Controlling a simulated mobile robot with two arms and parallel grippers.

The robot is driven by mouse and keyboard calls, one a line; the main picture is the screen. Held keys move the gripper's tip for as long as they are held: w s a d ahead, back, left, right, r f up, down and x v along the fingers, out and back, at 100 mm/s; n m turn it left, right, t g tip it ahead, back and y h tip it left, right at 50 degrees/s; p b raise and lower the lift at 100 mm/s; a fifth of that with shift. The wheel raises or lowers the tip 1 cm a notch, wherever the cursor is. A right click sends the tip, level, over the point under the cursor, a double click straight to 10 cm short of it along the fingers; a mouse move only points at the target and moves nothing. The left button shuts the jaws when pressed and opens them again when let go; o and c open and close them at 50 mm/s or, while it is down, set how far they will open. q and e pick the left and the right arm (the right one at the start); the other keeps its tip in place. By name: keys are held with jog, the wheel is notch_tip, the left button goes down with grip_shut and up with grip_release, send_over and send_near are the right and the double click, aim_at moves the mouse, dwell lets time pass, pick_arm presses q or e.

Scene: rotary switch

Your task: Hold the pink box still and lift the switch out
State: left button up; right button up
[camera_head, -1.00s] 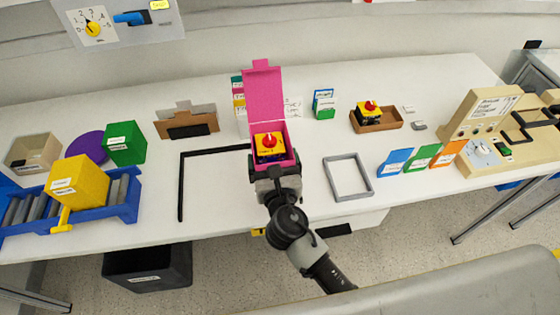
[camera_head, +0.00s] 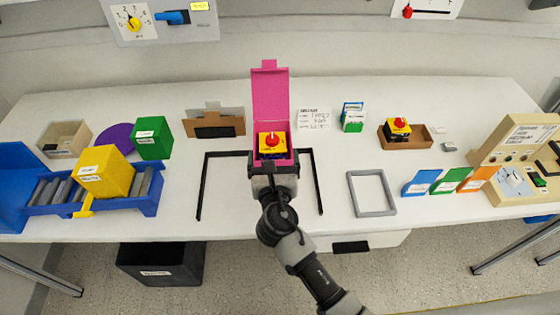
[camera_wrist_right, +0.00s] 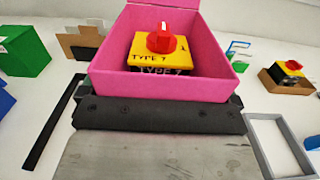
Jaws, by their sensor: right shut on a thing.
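The pink box (camera_head: 271,96) stands with its lid open and upright at the back, between the sides of a black frame (camera_head: 203,185) on the table. Inside it sits a yellow switch with a red knob (camera_head: 272,141); it also shows in the right wrist view (camera_wrist_right: 161,42), marked TYPE 7. The switch's lower part is hidden by the box walls. My right gripper (camera_head: 272,172) is shut on the front of the pink box (camera_wrist_right: 165,85). I cannot tell whether the box touches the table. My left gripper is not in view.
A similar switch (camera_head: 398,126) sits in a brown tray (camera_head: 420,139) at the right. A grey frame (camera_head: 372,211) lies right of the black one. Green (camera_head: 151,139) and yellow (camera_head: 104,172) boxes stand at the left, and a brown cardboard piece (camera_head: 214,110) behind.

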jog(key=shift+w+a, duration=0.3)
jog(key=shift+a, duration=0.25)
jog(key=shift+f+b, duration=4.25)
jog(key=shift+f, duration=0.9)
jog(key=shift+f, duration=0.25)
